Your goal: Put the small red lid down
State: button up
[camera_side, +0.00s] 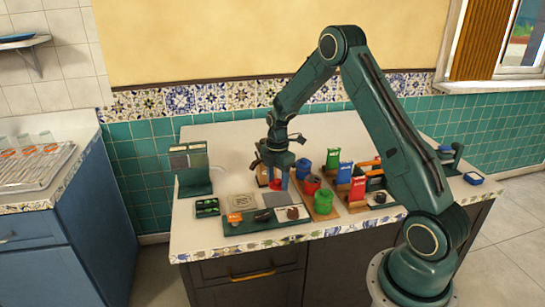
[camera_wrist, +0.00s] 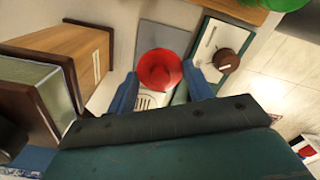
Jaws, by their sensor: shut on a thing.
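The small red lid (camera_wrist: 159,70) is round and sits between the two blue fingers of my gripper (camera_wrist: 160,86) in the wrist view. My gripper is shut on it. In the side view the lid (camera_side: 275,185) shows as a small red patch below my gripper (camera_side: 280,178), over the back part of a dark green board (camera_side: 262,228). A grey square pad (camera_wrist: 165,36) lies behind the lid in the wrist view. I cannot tell whether the lid touches anything beneath it.
A white panel with a brown knob (camera_wrist: 227,60) lies right of the lid. A wooden box (camera_wrist: 62,47) stands close on the left.

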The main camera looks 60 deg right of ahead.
aim_at(278, 189)
jog(key=shift+f, duration=2.15)
jog(key=shift+f, duration=0.1)
jog(key=o, duration=0.9)
jog(key=shift+o, duration=0.2)
notch_tip(278, 189, up, 11)
jog(key=shift+w+r, duration=0.1)
jog(key=shift+r, duration=0.55)
